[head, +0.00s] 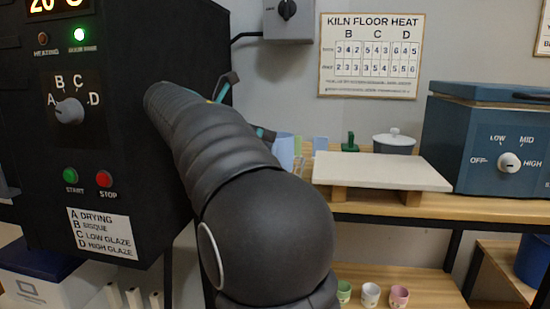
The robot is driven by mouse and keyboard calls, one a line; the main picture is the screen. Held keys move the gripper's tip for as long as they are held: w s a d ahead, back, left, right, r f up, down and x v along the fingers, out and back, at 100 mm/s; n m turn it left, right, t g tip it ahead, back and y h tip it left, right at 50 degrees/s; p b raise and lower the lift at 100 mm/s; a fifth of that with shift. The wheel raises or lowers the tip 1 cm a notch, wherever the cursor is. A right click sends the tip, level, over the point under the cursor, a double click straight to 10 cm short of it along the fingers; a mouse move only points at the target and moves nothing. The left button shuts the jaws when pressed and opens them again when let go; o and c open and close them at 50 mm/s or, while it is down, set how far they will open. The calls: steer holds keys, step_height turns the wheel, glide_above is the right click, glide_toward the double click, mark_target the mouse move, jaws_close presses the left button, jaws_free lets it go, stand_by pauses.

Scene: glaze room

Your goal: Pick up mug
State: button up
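Three small mugs or cups stand in a row on the lower wooden shelf: a green one (343,291), a white speckled one (371,294) and a pink one (399,296). The green one is partly cut off by my arm. My gripper (251,106) is at the far end of my dark arm, well above and left of the cups, near the kiln's side. Its two fingers show apart, with nothing seen between them. Much of the gripper is hidden behind my arm.
A black kiln (140,130) with knob and buttons stands close on the left. A blue kiln (485,140) stands at right.

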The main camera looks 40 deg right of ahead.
mark_target(277, 156)
steer(key=shift+s+f+x, duration=0.1)
steer(key=shift+f+x, duration=0.05)
steer(key=shift+x, duration=1.2)
steer(key=shift+s+f+x, duration=0.1)
steer(key=shift+f+x, duration=0.05)
steer(key=shift+x, duration=1.25)
steer(key=shift+a, duration=0.15)
steer(key=c, duration=1.3)
